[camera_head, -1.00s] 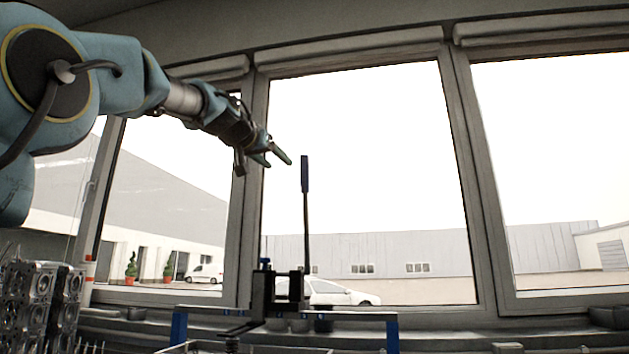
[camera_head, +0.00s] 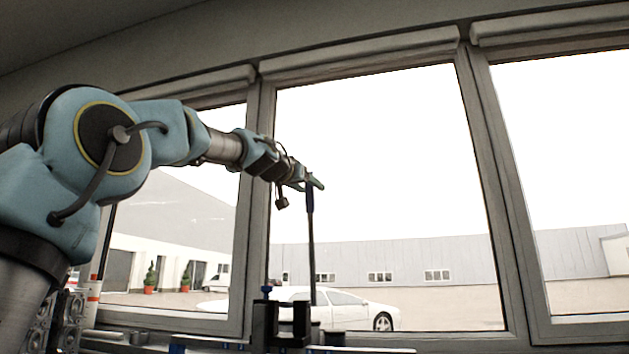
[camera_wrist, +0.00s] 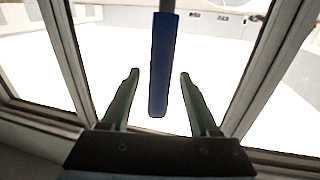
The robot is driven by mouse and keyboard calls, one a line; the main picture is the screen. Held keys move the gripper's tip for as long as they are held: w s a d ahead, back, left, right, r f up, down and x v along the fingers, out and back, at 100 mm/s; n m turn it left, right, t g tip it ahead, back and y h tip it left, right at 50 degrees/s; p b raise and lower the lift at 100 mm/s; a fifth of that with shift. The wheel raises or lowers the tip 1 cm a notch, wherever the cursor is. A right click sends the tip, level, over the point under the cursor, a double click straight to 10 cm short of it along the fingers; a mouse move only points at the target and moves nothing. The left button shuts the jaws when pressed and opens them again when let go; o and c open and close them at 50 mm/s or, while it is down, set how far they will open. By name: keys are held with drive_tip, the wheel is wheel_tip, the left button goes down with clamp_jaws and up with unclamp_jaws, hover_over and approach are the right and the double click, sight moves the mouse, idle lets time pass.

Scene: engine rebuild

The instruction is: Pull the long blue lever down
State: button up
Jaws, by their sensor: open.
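The long lever (camera_head: 311,250) stands upright, a thin dark rod with a blue handle (camera_head: 310,200) at its top. Its foot is at a dark bracket (camera_head: 265,322) near the bottom of the head view. My gripper (camera_head: 314,183) is at the handle's top end. In the wrist view the blue handle (camera_wrist: 159,65) lies between the two open fingers of my gripper (camera_wrist: 158,75), with a gap on both sides. In the head view the fingers partly hide the handle's top.
Metal engine parts (camera_head: 72,318) stand at the lower left beside my arm. A window frame post (camera_head: 258,200) stands behind my gripper. The space right of the lever is clear. A white car (camera_head: 345,308) is outside the window.

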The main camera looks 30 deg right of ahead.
drive_tip(key=shift+p+x, duration=0.8)
drive_tip(key=shift+x, duration=0.9)
drive_tip(key=shift+c, duration=0.4)
clamp_jaws()
